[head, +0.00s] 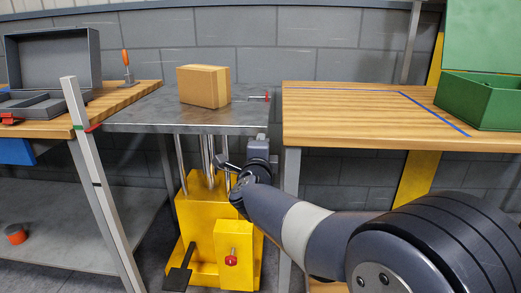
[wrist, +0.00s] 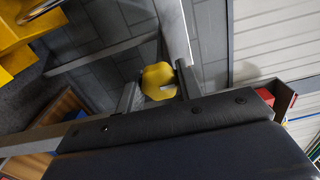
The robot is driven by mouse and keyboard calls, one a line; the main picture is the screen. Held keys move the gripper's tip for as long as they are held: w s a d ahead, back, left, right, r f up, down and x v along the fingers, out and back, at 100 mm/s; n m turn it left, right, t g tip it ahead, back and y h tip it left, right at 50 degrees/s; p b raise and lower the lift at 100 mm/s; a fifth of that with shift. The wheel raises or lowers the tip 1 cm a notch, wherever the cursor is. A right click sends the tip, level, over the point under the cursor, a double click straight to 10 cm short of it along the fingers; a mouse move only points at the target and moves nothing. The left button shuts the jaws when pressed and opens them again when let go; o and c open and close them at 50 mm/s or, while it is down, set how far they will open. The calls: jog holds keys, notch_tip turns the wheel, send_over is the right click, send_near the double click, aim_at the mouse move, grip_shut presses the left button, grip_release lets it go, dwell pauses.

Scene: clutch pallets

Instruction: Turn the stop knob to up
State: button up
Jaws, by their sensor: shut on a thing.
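A round yellow knob (wrist: 158,76) with a pale pointer-like mark sits between the two fingers of my gripper (wrist: 157,90) in the wrist view. The fingers are shut on its sides. In the head view my gripper (head: 259,150) is at the right front edge of the lift table's grey steel top (head: 150,113), and the arm hides the knob. The lift has a yellow base (head: 204,200) below. A red knob (head: 231,258) sits on a yellow box at the front of this base, away from my gripper. I cannot read which way the held knob points.
A pale post (head: 95,180) with coloured bands leans at the left. A wooden bench (head: 370,119) with a green case (head: 480,101) is at right. A black pedal (head: 177,279) is low in front.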

jog(key=o, duration=1)
jog(key=s+p, duration=0.2)
jog(key=s, duration=0.8)
jog(key=shift+s+a, duration=0.15)
jog(key=shift+s, duration=0.25)
jog(key=w+b, duration=0.2)
jog(key=w, duration=0.9)
jog(key=shift+s, duration=0.1)
